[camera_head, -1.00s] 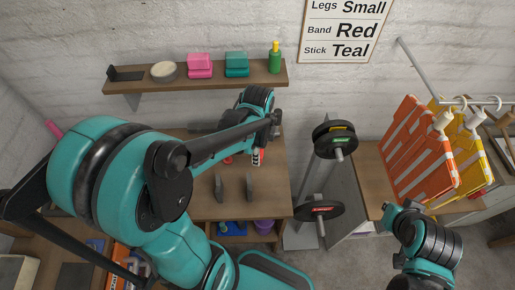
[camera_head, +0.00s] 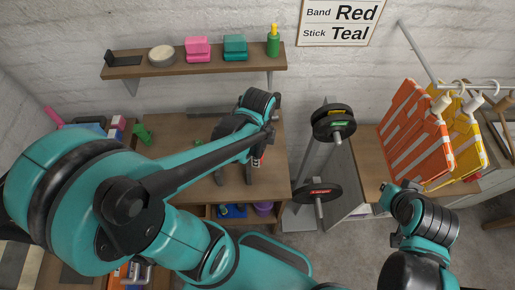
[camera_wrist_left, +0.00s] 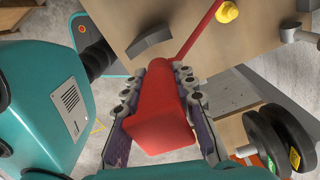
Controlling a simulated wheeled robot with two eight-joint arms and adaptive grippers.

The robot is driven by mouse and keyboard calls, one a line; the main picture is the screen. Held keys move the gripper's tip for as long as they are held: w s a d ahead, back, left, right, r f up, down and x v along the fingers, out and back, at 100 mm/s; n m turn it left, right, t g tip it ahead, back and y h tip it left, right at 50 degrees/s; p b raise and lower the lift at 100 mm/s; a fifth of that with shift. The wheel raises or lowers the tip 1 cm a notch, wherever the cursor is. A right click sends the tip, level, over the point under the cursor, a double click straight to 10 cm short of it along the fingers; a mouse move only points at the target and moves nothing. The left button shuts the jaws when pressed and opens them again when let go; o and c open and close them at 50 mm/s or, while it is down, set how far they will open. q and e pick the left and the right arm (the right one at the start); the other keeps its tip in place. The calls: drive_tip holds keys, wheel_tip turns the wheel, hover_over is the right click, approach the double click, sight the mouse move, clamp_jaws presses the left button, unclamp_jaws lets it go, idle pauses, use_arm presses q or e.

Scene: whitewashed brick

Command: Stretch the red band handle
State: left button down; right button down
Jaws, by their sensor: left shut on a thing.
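In the left wrist view, the red band handle (camera_wrist_left: 162,112) is a thick red block held between the two fingers of my left gripper (camera_wrist_left: 160,105). A thin red band (camera_wrist_left: 200,32) runs from it toward the top, passing beside a yellow knob (camera_wrist_left: 227,12). In the head view, my left gripper (camera_head: 256,150) is over the wooden bench, largely hidden by its own arm, and only a small red patch shows there. My right arm is at the lower right, and its gripper (camera_head: 387,192) is too small and partly hidden to read.
A wall shelf (camera_head: 200,65) holds pink and teal blocks and a green bottle. A weight rack (camera_head: 333,122) stands right of the bench (camera_head: 205,190). A sign (camera_head: 340,22) reads "Band Red, Stick Teal".

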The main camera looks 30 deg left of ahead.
use_arm(q)
drive_tip(key=s, duration=0.1)
drive_tip(key=s+d, duration=0.1)
drive_tip(key=shift+s+d+p, duration=0.25)
drive_tip(key=shift+s+p, duration=0.05)
drive_tip(key=shift+s, duration=0.05)
idle(0.6)
drive_tip(key=w+a+b, duration=0.3)
drive_tip(key=w+a, duration=0.3)
drive_tip(key=w, duration=0.6)
drive_tip(key=shift+w+a, duration=0.2)
drive_tip(key=shift+a, duration=0.2)
idle(0.9)
idle(0.4)
drive_tip(key=s+a, duration=0.3)
drive_tip(key=a, duration=0.8)
idle(1.8)
drive_tip(key=shift+a, duration=0.1)
drive_tip(key=shift+f+b, duration=0.25)
drive_tip(key=shift+b, duration=0.15)
